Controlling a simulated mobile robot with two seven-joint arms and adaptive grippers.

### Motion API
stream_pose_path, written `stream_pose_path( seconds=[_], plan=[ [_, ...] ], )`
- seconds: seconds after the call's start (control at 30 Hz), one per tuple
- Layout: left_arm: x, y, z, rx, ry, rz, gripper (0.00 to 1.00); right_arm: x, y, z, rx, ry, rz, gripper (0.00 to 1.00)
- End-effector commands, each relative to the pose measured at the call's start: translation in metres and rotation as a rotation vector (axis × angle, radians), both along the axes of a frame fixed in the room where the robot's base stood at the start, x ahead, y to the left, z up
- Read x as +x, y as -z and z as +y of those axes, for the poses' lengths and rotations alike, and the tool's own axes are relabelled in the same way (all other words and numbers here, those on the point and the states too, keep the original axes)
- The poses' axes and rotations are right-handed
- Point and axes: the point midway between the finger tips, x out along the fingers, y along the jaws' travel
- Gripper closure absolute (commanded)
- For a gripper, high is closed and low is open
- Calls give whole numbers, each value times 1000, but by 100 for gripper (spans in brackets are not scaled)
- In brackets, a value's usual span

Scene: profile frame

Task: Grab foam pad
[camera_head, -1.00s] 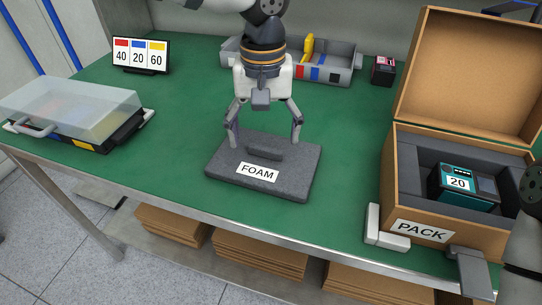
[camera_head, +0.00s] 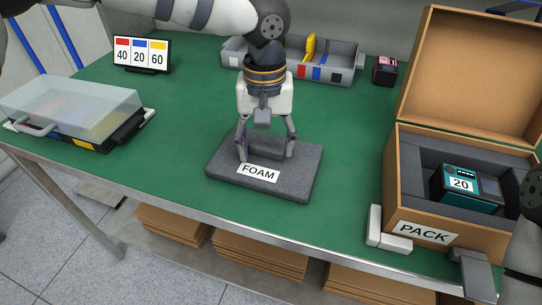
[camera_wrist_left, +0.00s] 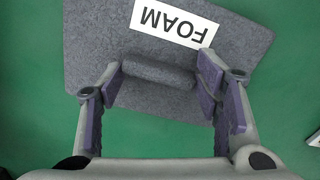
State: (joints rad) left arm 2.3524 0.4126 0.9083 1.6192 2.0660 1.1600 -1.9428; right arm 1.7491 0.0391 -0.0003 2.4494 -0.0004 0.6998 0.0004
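The foam pad (camera_head: 300,182) is a dark grey slab with a raised handle and a white FOAM label. It lies flat on the green tabletop, near its front edge. In the left wrist view the pad (camera_wrist_left: 95,40) fills the upper middle. My left gripper (camera_head: 266,154) points down over the pad, its fingers at the two ends of the handle. In the left wrist view the fingers (camera_wrist_left: 160,72) appear closed against the handle's ends, with no clear gap.
An open cardboard box (camera_head: 400,185) labelled PACK stands at the right, holding a teal 20 device (camera_head: 465,186). White blocks (camera_head: 388,232) sit at its front corner. A clear-lidded case (camera_head: 70,110) is at the left. A number sign (camera_head: 141,54) and grey bin (camera_head: 345,68) stand behind.

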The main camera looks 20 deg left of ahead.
Motion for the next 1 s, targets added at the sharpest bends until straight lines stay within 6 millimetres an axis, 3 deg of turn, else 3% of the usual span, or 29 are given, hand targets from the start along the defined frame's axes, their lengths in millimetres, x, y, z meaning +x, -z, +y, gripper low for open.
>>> stream_pose_path(
  seconds=[0.27,0.73,1.0],
  plan=[
    [0,-4,0,1,0,-1,69,2,-2,0,0,0,-5,60],
    [0,-40,0,1,0,-3,69,14,-14,0,0,0,-51,60],
    [0,-40,0,1,0,1,69,14,-13,0,0,0,-49,60]
  ],
)
